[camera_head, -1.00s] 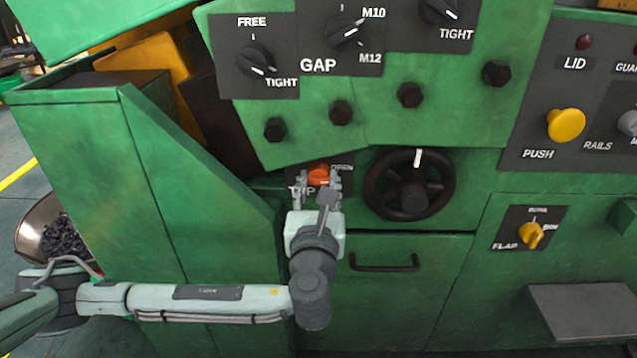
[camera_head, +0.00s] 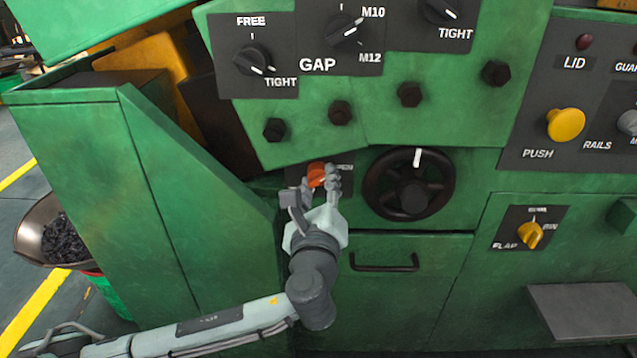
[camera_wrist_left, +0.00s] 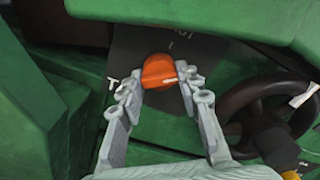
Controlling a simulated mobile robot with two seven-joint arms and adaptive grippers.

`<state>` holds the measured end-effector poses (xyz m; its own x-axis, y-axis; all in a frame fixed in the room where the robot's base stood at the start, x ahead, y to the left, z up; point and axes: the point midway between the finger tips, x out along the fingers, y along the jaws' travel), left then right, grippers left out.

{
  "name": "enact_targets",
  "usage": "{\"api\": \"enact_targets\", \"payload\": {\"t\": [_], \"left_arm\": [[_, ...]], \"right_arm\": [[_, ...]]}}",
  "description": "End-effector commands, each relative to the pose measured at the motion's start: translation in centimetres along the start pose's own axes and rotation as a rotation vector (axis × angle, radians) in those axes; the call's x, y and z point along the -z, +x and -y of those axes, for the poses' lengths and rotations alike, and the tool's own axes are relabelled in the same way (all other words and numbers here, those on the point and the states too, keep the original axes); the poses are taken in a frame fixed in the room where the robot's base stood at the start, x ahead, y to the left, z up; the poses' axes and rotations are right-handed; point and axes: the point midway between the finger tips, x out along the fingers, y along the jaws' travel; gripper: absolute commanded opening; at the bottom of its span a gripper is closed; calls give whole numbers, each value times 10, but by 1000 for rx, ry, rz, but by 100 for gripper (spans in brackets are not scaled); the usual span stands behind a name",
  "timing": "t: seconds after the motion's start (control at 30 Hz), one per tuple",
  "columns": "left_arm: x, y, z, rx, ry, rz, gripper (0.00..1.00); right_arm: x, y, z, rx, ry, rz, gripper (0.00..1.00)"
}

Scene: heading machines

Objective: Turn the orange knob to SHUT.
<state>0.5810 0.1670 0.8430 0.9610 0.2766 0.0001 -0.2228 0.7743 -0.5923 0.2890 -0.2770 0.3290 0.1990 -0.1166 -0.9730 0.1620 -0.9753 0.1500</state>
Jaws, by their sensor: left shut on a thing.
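The orange knob (camera_head: 316,175) sits on a dark label plate on the green machine front, left of the black handwheel. In the left wrist view the orange knob (camera_wrist_left: 160,72) shows between the fingertips, with a pale mark at its right edge. My left gripper (camera_head: 320,182) is shut on the knob, its fingers on either side; it also shows in the left wrist view (camera_wrist_left: 158,88). The plate's lettering is mostly hidden by the gripper, and I cannot read SHUT. My right gripper is not in view.
The black handwheel (camera_head: 410,184) is close to the right of my left gripper. A black door handle (camera_head: 384,262) is below it. A green sloping housing (camera_head: 150,190) stands to the left. Dark bolts (camera_head: 340,112) stick out above the knob.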

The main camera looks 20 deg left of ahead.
Motion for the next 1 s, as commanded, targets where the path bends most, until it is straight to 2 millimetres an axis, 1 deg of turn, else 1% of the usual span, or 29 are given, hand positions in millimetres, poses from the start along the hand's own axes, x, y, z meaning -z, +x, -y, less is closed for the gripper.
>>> {"api": "enact_targets", "payload": {"t": [0.33,0.43,0.6,0.7,1.0], "left_arm": [[2,-1,-1,-5,-334,-3,5],[2,-1,-1,-5,-429,-1,5],[2,-1,-1,-5,-582,-1,5],[2,-1,-1,-5,-662,-1,5],[1,-1,0,-4,-841,-1,5]], "right_arm": [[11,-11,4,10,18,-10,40],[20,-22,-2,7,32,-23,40],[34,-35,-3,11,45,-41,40],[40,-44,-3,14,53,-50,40],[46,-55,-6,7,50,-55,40]]}}
